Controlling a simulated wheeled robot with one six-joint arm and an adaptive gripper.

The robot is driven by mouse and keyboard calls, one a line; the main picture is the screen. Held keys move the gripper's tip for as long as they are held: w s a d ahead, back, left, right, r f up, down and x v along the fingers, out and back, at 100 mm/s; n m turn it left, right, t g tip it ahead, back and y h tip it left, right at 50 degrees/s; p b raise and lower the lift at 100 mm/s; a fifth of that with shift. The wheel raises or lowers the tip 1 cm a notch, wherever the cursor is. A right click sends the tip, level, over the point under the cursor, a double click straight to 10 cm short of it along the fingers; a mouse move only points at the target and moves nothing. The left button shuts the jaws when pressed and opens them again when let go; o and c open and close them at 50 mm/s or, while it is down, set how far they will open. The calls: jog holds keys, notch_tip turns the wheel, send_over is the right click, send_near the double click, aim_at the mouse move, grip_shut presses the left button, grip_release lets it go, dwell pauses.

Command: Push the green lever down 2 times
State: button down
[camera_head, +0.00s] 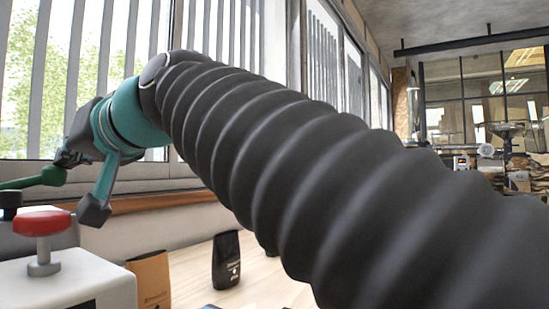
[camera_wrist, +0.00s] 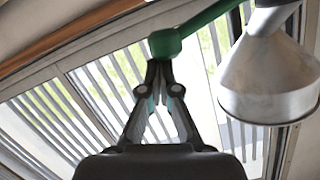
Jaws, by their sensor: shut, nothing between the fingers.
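The green lever (camera_wrist: 165,43) shows in the wrist view as a round knob on a green rod that runs up and to the right. It also shows at the left edge of the head view (camera_head: 52,176), with its rod running left out of the picture. My gripper (camera_wrist: 158,66) is shut and empty, with its fingertips right at the knob. In the head view, my gripper (camera_head: 63,158) is just above the knob. I cannot tell whether the tips touch it.
A metal funnel (camera_wrist: 268,78) hangs right of the lever in the wrist view. A white machine housing (camera_head: 62,285) carries a red button (camera_head: 42,222) and a black knob (camera_head: 10,201). A black bag (camera_head: 226,260) and a brown bag (camera_head: 151,277) stand on the wooden surface. Windows lie behind.

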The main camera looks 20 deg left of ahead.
jog(key=d+r, duration=0.5)
jog(key=d, duration=0.4)
jog(key=shift+s+d, duration=0.25)
jog(key=shift+d, duration=0.15)
